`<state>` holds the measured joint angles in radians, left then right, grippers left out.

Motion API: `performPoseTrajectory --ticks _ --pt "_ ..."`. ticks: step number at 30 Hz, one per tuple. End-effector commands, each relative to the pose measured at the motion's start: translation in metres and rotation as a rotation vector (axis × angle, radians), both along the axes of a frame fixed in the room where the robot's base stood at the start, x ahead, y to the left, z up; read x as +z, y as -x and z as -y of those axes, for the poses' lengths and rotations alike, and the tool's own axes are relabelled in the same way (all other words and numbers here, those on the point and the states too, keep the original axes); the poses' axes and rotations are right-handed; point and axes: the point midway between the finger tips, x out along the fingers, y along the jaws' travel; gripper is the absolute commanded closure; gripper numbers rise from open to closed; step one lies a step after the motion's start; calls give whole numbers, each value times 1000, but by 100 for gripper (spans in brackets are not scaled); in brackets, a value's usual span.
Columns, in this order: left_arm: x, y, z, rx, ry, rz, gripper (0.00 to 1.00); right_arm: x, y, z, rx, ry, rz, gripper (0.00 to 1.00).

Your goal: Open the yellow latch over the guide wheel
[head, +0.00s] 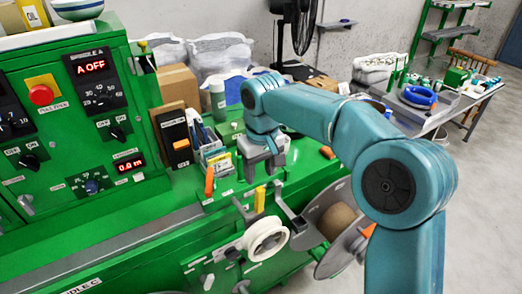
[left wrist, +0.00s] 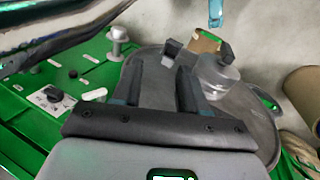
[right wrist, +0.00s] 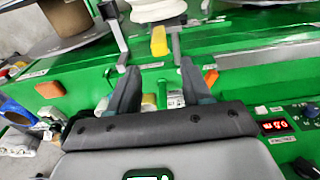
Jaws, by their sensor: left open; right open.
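The yellow latch (head: 260,198) stands upright above the white guide wheel (head: 265,238) on the front of the green machine. In the right wrist view the latch (right wrist: 158,41) lies ahead of and between my fingertips, with the white wheel (right wrist: 157,9) just beyond it. My right gripper (head: 263,174) is open and empty, above and behind the latch, apart from it. It also shows in the right wrist view (right wrist: 160,73). My left gripper (left wrist: 158,75) shows only in the left wrist view; it is open with nothing between its fingers, over a grey reel plate.
A grey reel with a brown core (head: 337,221) sits right of the guide wheel. Grey brackets (head: 290,213) stand close to the latch. Orange pieces (head: 209,181), small boxes and a black switch box (head: 176,138) occupy the machine top. A table with a blue cable coil (head: 418,96) stands at the back right.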

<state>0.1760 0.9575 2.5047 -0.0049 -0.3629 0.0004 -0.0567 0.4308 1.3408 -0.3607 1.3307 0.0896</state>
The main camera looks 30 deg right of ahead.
Motion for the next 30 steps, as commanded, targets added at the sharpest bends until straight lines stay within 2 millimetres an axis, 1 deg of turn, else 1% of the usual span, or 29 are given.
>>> performPoseTrajectory --ticks 1,6,9,12,16,30 --pt "-1 0 0 0 0 0 57 14 0 0 0 0 6 51" --pt "1 0 0 0 0 0 57 53 3 0 -1 0 3 51" --pt "3 0 0 0 0 0 57 69 4 0 0 0 1 51" --pt "3 0 0 0 0 0 57 78 5 0 1 0 -1 51" --pt "3 0 0 0 0 0 57 82 6 1 1 0 -1 51" --pt "3 0 0 0 0 0 57 82 6 1 0 0 -2 51"
